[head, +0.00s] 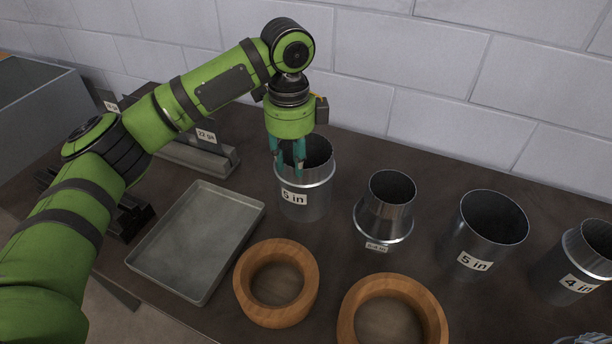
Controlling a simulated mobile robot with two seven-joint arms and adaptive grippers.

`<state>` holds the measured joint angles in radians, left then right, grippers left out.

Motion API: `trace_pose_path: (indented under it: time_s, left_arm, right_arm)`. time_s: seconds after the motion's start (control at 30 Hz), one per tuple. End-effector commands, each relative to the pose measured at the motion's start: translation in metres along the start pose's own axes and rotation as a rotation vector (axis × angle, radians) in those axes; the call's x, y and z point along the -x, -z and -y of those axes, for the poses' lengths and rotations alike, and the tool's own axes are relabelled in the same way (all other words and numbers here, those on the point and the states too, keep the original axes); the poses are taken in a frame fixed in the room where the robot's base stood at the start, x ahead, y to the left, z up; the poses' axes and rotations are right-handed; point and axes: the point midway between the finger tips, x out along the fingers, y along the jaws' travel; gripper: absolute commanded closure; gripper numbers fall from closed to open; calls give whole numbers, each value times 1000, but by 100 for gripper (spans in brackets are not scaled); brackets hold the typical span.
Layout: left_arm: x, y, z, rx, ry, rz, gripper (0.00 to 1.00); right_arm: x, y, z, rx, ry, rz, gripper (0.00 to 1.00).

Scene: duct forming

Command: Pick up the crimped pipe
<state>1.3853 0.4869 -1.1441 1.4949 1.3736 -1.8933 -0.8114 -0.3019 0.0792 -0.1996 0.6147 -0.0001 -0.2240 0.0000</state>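A shiny metal pipe (305,204) labelled "5 in" stands upright at the centre, with a raised ring below its open top. I take it for the crimped pipe, but crimps are too small to make out. My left gripper (287,160) points down at the left side of its rim. Its teal fingers are apart, one near the outer left edge and one over the opening. I cannot tell whether they touch the wall. The fingers hide part of the rim. My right gripper is not seen.
A reducer (384,217), another "5 in" pipe (478,246) and a "4 in" pipe (574,268) stand to the right. Two wooden rings (251,292) (434,318) lie in front. A shallow metal tray (155,272) is at left. A grey block wall (450,88) closes the back.

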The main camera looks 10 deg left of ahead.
Motion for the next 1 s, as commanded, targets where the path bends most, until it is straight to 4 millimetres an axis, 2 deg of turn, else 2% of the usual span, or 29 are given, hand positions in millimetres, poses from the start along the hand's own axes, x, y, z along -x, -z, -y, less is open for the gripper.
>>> trace_pose_path:
  time_s: [0.07, 0.17, 0.37, 0.5, 0.7, 0.97, 1.0]
  left_arm:
    - [-12, 0, 0, 0, -3, 0, 70]
    - [-25, 0, 0, 1, -2, 1, 70]
    - [-40, 0, 0, 1, -1, 1, 70]
    - [-63, 0, -1, 1, -3, 1, 70]
    - [-89, 0, 0, 2, 0, 0, 70]
    - [-94, 0, 0, 1, 3, 0, 70]
    - [-94, 0, 0, 1, 3, 0, 74]
  right_arm:
    - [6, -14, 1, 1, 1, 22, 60]
    - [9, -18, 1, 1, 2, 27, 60]
    - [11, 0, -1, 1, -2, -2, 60]
    - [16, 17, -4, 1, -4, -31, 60]
    - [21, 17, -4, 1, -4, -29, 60]
    - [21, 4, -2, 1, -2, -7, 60]
    - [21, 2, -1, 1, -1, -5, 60]
